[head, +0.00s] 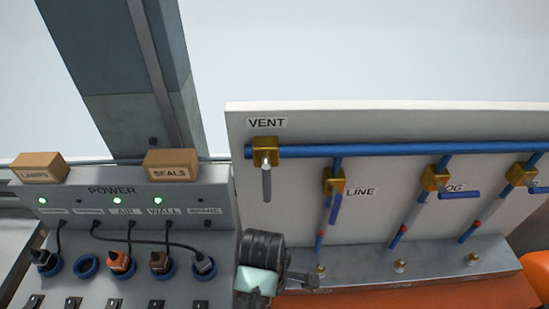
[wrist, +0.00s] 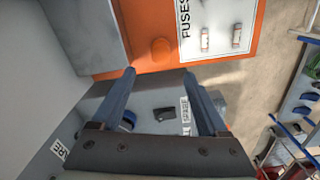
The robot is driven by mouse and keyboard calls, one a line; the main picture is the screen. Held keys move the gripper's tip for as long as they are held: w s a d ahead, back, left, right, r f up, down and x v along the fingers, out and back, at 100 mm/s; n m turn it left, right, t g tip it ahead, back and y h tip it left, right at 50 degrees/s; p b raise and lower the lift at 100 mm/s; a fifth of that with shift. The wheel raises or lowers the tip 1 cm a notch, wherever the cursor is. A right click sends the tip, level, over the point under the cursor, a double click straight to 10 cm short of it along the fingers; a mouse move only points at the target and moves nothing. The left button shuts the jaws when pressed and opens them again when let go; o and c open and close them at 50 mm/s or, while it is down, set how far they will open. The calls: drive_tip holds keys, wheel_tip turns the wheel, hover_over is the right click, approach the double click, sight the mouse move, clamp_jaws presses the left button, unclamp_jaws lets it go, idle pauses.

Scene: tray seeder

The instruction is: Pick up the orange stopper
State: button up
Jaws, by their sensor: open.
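I cannot pick out the orange stopper with certainty. A rounded orange bump (wrist: 160,50) shows on the orange panel in the wrist view, beyond my fingertips. My gripper (wrist: 159,74) is open, its two blue-grey fingers apart, with nothing held between them. Beyond and between the fingers lies a dark plug (wrist: 164,113) on a grey panel.
The grey power panel (head: 225,250) carries blue-ringed sockets, cables and switches. Boxes marked LAMPS (head: 40,168) and SEALS (head: 171,164) stand on its top. To the right, a white board (head: 400,125) carries a blue pipe (head: 385,151) and several brass valves.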

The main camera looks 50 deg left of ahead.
drive_tip(key=f, duration=0.4)
drive_tip(key=shift+s+f, duration=0.2)
drive_tip(key=shift+f, duration=0.1)
drive_tip(key=shift+w+f, duration=0.15)
drive_tip(key=shift+f, duration=0.35)
drive_tip(key=shift+d+f+p, duration=0.2)
drive_tip(key=shift+f+p, duration=0.55)
drive_tip(key=shift+f, duration=1.75)
drive_tip(key=shift+c, duration=0.2)
clamp_jaws()
